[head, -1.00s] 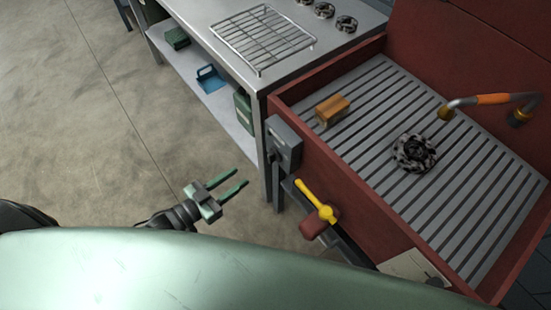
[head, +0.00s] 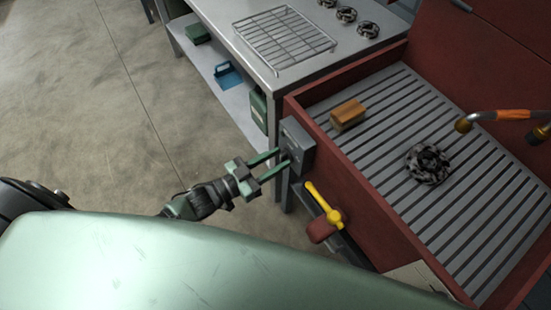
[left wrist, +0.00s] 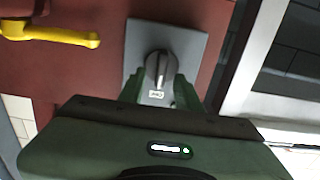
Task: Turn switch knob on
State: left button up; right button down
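The switch knob (left wrist: 160,70) is a dark grey rotary knob on a light grey square plate (left wrist: 190,42) on the red wall of the washing unit. The knob's grip ridge looks roughly upright in that view. My right gripper is not in view.
The red basin (head: 375,190) holds a wooden brush block (head: 348,114) and a dark coiled ring (head: 428,164). A steel table (head: 240,62) with a rack stands behind. Floor at left is clear.

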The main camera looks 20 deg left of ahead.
pick_arm(q)
grip_shut()
jog(key=shift+m, duration=0.4)
jog(key=m, duration=0.4)
jog(key=shift+s+d+m, duration=0.15)
jog(key=shift+d+m, duration=0.05)
jog(key=shift+m, duration=0.1)
jog(key=m, duration=0.3)
jog(key=shift+s+d+f, duration=0.1)
jog(key=shift+f, duration=0.1)
jog(key=shift+f+m+b, duration=0.1)
jog(key=shift+m+b, duration=0.35)
jog(key=shift+m, duration=1.25)
grip_release()
